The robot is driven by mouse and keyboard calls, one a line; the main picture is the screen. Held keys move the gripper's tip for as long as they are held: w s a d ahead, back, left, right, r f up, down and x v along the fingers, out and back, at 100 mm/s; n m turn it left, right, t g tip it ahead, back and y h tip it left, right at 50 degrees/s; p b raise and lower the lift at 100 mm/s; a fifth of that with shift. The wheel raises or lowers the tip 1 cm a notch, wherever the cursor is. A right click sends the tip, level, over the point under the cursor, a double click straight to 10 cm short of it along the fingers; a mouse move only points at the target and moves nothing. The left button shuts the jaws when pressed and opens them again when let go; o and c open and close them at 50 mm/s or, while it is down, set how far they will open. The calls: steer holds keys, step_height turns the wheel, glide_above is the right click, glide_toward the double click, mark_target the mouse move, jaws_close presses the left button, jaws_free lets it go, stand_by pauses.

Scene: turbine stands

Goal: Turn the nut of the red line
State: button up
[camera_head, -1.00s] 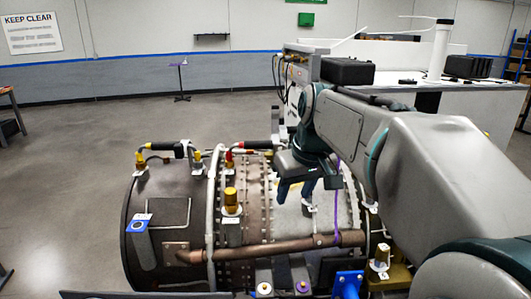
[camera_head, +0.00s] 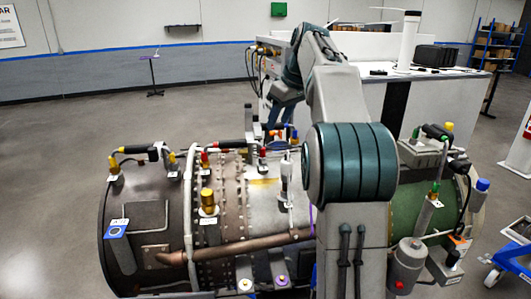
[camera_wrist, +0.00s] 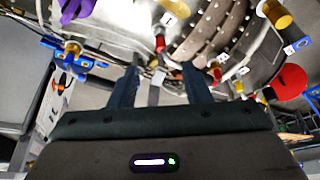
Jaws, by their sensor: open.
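The red line's fittings show on the engine casing in the head view: a red-collared fitting (camera_head: 204,158) at the left end of a black-sleeved line, and another small red collar (camera_head: 262,152) at its right. In the wrist view, a red nut (camera_wrist: 160,44) on a metal fitting stands beyond my fingertips, roughly between them in the picture. A second red collar (camera_wrist: 215,72) lies close beside the right fingertip. My gripper (camera_wrist: 160,72) is open, with two dark blue fingers apart and nothing seen between them. I cannot tell whether the right finger touches anything.
The engine casing (camera_head: 235,200) carries yellow, blue and green-capped fittings. A copper-coloured pipe (camera_head: 235,246) crosses its front. In the wrist view, a large red disc (camera_wrist: 290,83) and blue brackets (camera_wrist: 88,60) flank the fingers. A white bench (camera_head: 430,110) stands behind; open floor lies left.

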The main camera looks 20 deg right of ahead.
mark_target(263, 157)
steer(key=p+x, duration=0.1)
steer(key=x, duration=1.2)
steer(key=shift+w+a+f+p, duration=0.15)
steer(key=shift+f+p, duration=0.1)
steer(key=shift+p, duration=0.05)
jaws_close()
